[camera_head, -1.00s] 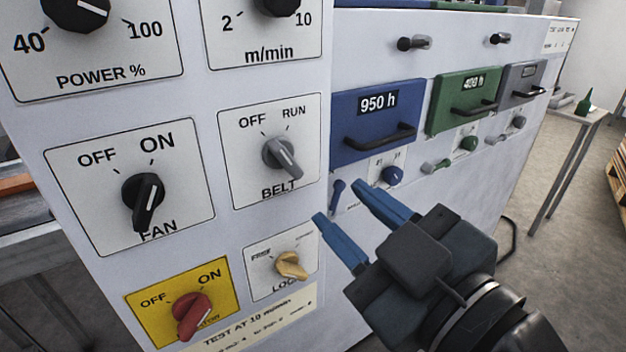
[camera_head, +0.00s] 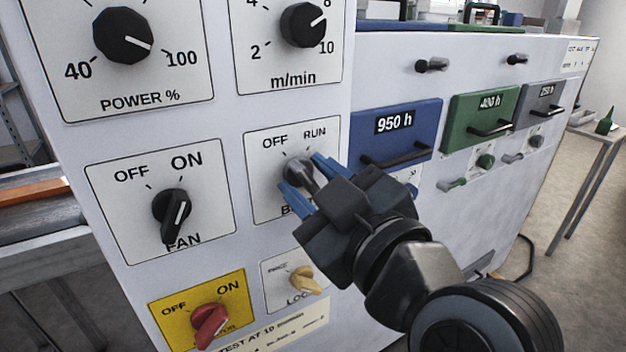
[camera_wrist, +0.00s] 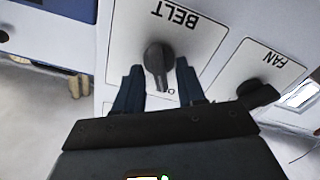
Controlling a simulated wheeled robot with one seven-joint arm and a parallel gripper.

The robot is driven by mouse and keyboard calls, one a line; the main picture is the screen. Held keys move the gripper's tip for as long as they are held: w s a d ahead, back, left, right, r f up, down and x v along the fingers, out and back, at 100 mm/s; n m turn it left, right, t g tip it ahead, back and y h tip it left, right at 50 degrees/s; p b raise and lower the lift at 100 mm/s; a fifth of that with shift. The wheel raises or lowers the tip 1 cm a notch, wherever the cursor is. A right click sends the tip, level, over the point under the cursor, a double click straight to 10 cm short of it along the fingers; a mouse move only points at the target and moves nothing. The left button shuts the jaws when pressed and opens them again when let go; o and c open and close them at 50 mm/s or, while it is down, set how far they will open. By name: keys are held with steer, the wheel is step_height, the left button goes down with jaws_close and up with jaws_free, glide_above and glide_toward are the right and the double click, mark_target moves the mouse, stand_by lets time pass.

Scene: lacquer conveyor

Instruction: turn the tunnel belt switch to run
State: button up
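The grey belt switch (camera_head: 297,172) sits on a white plate (camera_head: 262,208) marked OFF, RUN and BELT. Its handle slants down to the right in the head view, partly hidden by my gripper. My gripper (camera_head: 308,176) has its blue fingers apart, one on each side of the knob. In the wrist view the knob (camera_wrist: 157,60) stands between the two open fingers (camera_wrist: 158,85), with a visible gap on at least the left side. Whether a finger touches it I cannot tell.
The black fan knob (camera_head: 173,212) is left of the belt plate. The red knob (camera_head: 210,322) on yellow and the cream lock knob (camera_head: 304,280) are below. The speed knob (camera_head: 303,25) is above. A blue drawer (camera_head: 392,130) with a protruding handle is to the right.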

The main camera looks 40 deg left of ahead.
steer(key=shift+c, duration=0.3)
jaws_close()
